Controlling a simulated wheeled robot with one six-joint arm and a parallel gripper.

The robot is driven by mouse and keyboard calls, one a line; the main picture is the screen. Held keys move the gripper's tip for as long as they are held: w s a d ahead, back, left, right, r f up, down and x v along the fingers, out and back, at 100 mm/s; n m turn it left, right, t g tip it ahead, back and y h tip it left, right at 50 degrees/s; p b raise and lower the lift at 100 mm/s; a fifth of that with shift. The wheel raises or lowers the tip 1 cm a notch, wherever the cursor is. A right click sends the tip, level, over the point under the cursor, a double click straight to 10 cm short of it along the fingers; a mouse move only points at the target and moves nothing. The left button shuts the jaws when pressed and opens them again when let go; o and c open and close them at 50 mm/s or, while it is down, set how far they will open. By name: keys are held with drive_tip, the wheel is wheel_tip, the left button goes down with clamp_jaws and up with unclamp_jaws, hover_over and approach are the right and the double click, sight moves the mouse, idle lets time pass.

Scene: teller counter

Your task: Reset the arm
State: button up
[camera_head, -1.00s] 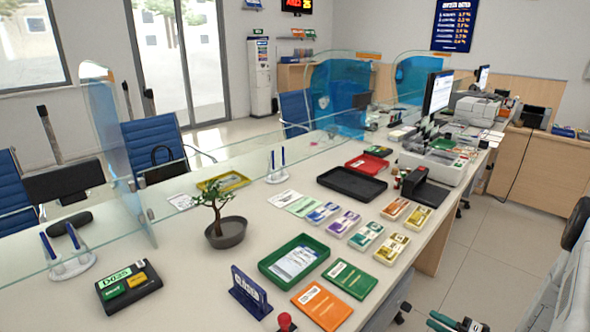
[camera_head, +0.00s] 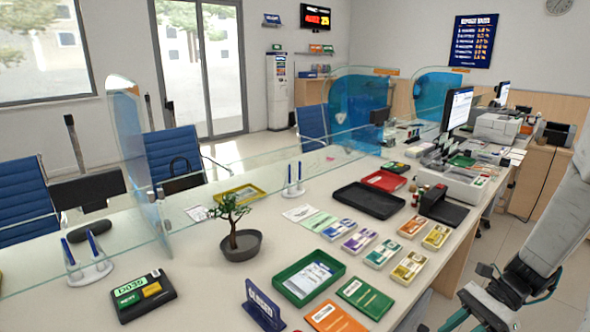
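My arm (camera_head: 560,220) comes in from the right edge of the head view, pale grey with dark joints. It slopes down to my gripper (camera_head: 462,318) at the lower right, off the front side of the counter. The gripper's dark and teal parts are partly cut off by the bottom edge of the picture. The fingertips do not show clearly, so I cannot tell whether it is open or shut. No held thing is visible at it.
The long counter (camera_head: 205,290) bears a green tray (camera_head: 335,285), banknote bundles (camera_head: 381,254), a black tray (camera_head: 345,195), a potted bonsai (camera_head: 240,246) and a blue sign (camera_head: 262,308). Glass screens (camera_head: 140,150) run along it. Floor (camera_head: 487,248) shows between counter and arm.

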drive_tip(key=s+a+r+n+t+h, duration=0.1)
drive_tip(key=s+a+r+n+h, duration=0.2)
drive_tip(key=r, duration=0.4)
drive_tip(key=s+a+r+n+t+h, duration=0.1)
drive_tip(key=s+a+r+n+h, duration=0.2)
drive_tip(key=r+n, duration=0.4)
drive_tip(key=s+a+r+n+t+h, duration=0.1)
drive_tip(key=s+a+r+n+h, duration=0.2)
drive_tip(key=s+r+n+h, duration=0.2)
drive_tip(key=shift+s+r+n+t+h, duration=0.3)
drive_tip(key=shift+s+r+n, duration=0.1)
drive_tip(key=shift+r+n, duration=0.45)
drive_tip(key=shift+a+r, duration=0.25)
drive_tip(key=shift+r, duration=0.05)
drive_tip(key=shift+c, duration=1.2)
drive_tip(key=shift+s+a, duration=0.1)
drive_tip(key=shift+a, duration=0.05)
clamp_jaws()
drive_tip(key=w+d+f+m+g+y, duration=0.2)
drive_tip(key=w+d+f+m+y, duration=0.35)
drive_tip(key=f, duration=0.35)
drive_tip(key=w+d+f+m+g+y, duration=0.2)
drive_tip(key=w+d+f+m+y, duration=0.4)
drive_tip(key=f, duration=0.3)
drive_tip(key=m+t, duration=1.7)
approach(424, 307)
drive_tip(key=x, duration=0.6)
drive_tip(key=shift+w+a, duration=0.2)
drive_tip(key=shift+a, duration=0.2)
